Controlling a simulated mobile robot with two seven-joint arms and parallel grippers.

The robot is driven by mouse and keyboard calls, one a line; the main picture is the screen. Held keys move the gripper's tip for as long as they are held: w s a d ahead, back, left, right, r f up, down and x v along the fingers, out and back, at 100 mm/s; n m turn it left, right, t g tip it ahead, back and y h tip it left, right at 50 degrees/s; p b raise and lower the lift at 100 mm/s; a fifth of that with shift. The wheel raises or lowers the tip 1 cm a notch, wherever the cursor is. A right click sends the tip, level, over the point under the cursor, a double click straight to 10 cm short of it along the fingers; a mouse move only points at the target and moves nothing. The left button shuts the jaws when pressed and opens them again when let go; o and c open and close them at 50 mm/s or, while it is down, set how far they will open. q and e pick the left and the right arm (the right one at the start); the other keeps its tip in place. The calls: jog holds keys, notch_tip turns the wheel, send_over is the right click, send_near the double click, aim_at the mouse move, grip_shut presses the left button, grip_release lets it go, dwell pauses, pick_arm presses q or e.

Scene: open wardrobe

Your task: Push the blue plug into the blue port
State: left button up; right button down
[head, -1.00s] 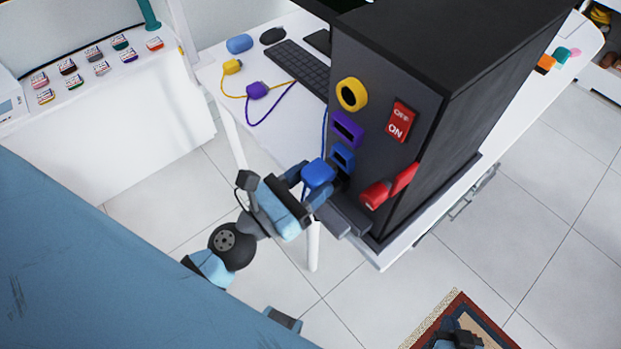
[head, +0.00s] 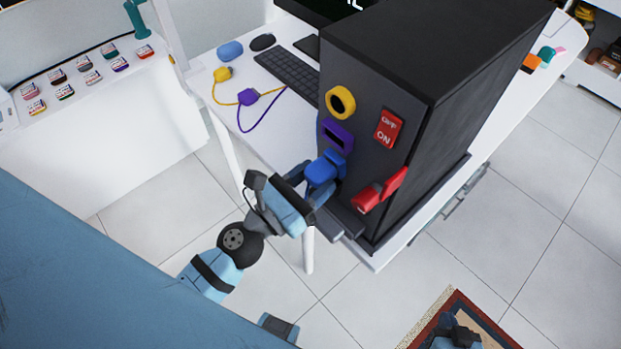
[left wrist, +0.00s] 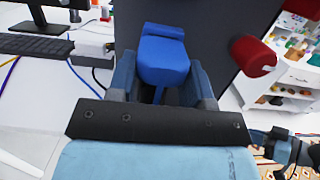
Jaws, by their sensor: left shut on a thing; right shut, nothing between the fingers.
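My left gripper (head: 316,190) is shut on the blue plug (head: 320,173), against the front of the black computer tower (head: 365,175). The plug's head meets the blue port (head: 334,158), which is mostly hidden behind it; I cannot tell how deep the plug sits. In the left wrist view the blue plug (left wrist: 162,66) is between the fingers of my left gripper (left wrist: 162,85), lined up with a blue piece at the tower face. My right gripper (head: 460,335) is low at the bottom edge of the head view, shut and empty, partly cut off.
Above the blue port are a purple port (head: 337,136) and a yellow port (head: 340,102). A red switch (head: 388,128) and a red handle (head: 378,191) are to the right. Yellow (head: 223,74) and purple (head: 248,97) plugs lie on the white desk beside the keyboard (head: 288,70).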

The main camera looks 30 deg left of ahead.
pick_arm(q)
jog(key=shift+w, duration=0.15)
jog(key=o, duration=1)
jog(key=shift+s+a+f+b, duration=0.1)
jog(key=shift+s+f+b, duration=0.1)
jog(key=shift+s+b, duration=0.1)
jog(key=shift+b+v, duration=3.1)
jog(key=shift+v, duration=3.5)
jog(key=shift+r, duration=0.15)
